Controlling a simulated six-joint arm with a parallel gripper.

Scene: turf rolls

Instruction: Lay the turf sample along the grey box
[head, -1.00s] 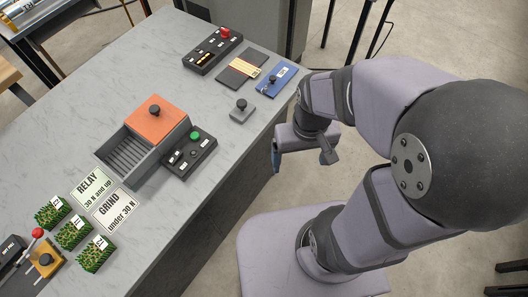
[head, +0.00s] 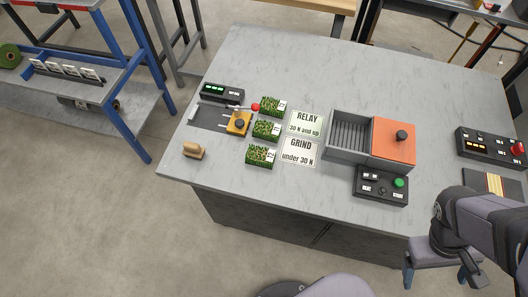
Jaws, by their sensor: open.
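Three turf samples, green and brown blocks with white tags, lie in a column left of the middle of the bench: a far one (head: 271,106), a middle one (head: 266,129) and a near one (head: 260,155). The tag writing is too small to read. The grey box (head: 331,152) stands to their right, with a ribbed floor and an open left part. An orange lid (head: 391,153) with a black knob covers its right part. My gripper (head: 438,277) is open and empty at the lower right, off the bench's near edge and far from the turf.
Two cards, RELAY 30 N and up (head: 307,122) and GRIND under 30 N (head: 299,151), lie between turf and box. A green-button control box (head: 381,187) stands before the grey box. A yellow fixture (head: 237,124) with a red-knobbed lever, a display (head: 222,92) and a tan brush-like object (head: 193,150) are left.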

